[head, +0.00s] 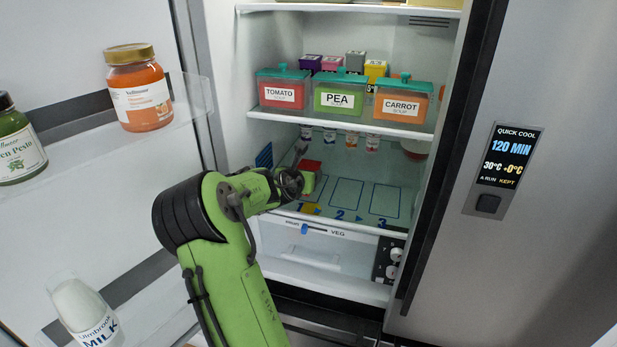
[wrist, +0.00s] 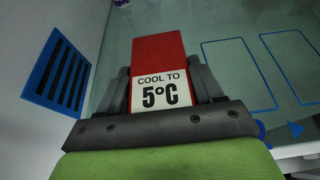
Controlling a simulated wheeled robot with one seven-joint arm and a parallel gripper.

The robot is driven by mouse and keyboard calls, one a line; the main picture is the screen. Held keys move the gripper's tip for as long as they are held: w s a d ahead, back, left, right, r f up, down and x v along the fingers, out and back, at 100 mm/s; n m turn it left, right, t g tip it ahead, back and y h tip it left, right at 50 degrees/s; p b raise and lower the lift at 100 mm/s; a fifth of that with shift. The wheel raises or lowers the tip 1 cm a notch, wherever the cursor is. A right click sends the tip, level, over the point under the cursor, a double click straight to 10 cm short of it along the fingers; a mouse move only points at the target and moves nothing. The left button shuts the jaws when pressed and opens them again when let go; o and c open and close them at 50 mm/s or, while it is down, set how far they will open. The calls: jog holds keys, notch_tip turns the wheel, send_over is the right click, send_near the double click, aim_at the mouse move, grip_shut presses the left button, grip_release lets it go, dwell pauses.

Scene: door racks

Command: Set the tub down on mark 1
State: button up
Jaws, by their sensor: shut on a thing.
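The tub (wrist: 158,60) is red with a white label reading COOL TO 5°C. My gripper (wrist: 162,90) is shut on it, one finger on each side. In the head view the tub (head: 312,166) shows as a small red top just beyond my gripper (head: 295,182), inside the fridge above the glass shelf. The blue numeral of mark 1 (head: 301,208) shows at the shelf's front left. My gripper and the tub hide most of that mark's outline. I cannot tell whether the tub touches the shelf.
Empty outlined mark 2 (head: 345,192) and mark 3 (head: 385,201) lie to the right. A blue slotted vent (wrist: 60,75) is on the left wall. Soup boxes stand on the shelf above (head: 340,123), with small jars hanging beneath. The VEG drawer (head: 310,255) is below.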

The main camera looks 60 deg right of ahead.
aim_at(310, 166)
jog(key=d, duration=0.4)
jog(key=shift+w+d+r, duration=0.1)
jog(key=shift+w+d, duration=0.05)
jog(key=shift+d, duration=0.15)
jog(key=shift+a+f+b, duration=0.15)
jog(key=shift+f+b, duration=0.15)
jog(key=shift+f, duration=1.65)
jog(key=o, duration=1.4)
jog(key=shift+w, duration=0.1)
jog(key=shift+r, duration=0.25)
jog(key=v, duration=1.1)
jog(key=shift+w+a+p, duration=0.1)
jog(key=shift+a+p, duration=0.05)
jog(key=shift+p, duration=0.2)
jog(key=shift+a+r, duration=0.15)
jog(key=shift+a, duration=0.2)
